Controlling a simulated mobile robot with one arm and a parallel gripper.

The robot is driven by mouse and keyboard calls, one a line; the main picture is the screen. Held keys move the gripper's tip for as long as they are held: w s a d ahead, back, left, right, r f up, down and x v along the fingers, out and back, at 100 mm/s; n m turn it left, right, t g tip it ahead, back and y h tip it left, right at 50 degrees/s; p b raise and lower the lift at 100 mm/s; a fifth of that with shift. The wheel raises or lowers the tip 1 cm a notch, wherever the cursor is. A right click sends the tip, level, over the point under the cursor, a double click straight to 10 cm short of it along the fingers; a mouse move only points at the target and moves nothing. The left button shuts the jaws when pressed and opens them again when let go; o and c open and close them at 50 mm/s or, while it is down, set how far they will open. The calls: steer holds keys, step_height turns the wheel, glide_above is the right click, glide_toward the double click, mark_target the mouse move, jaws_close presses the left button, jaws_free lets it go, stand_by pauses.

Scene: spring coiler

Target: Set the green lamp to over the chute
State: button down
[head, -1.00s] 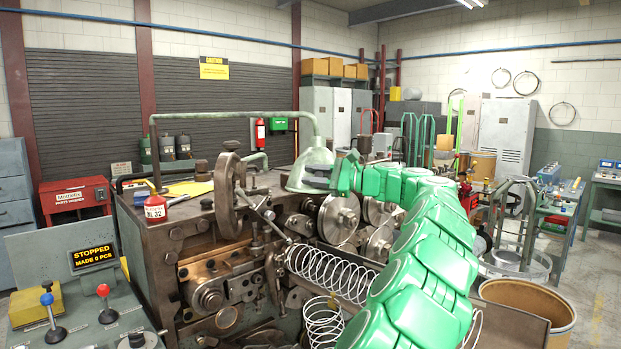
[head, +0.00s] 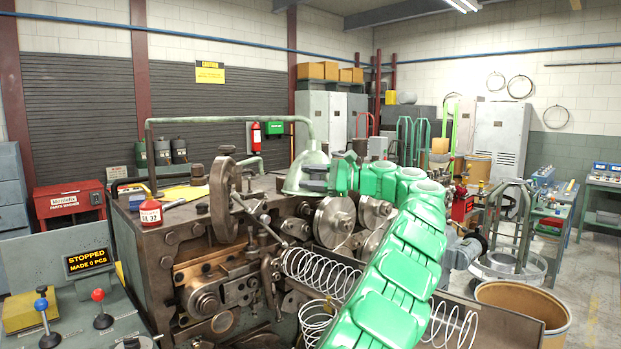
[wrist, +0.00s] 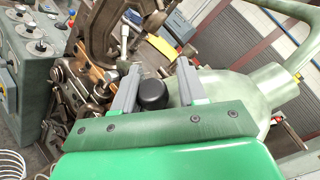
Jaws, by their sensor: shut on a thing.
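The green lamp (head: 309,160) is a pale green bell shade on a bent pipe arm, above the rear top of the coiling machine. In the wrist view its shade (wrist: 235,97) fills the right side. My gripper (head: 316,173) is at the right side of the shade. In the wrist view the two grey fingers of my gripper (wrist: 158,76) stand on either side of a black round knob (wrist: 152,95) beside the shade.
The machine's wheels (head: 334,220) and levers are close below and left of the lamp. A cardboard drum (head: 522,296) stands at the right. A control panel with a "STOPPED" display (head: 87,261) is at the left.

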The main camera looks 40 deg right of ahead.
steer(key=shift+w+d, duration=0.15)
steer(key=shift+w, duration=0.05)
steer(key=c, duration=0.9)
jaws_free()
steer(key=shift+w+f, duration=0.15)
steer(key=shift+f, duration=0.05)
steer(key=shift+o, duration=0.2)
steer(key=v, duration=0.7)
steer(key=shift+s, duration=0.4)
steer(key=shift+d, duration=0.15)
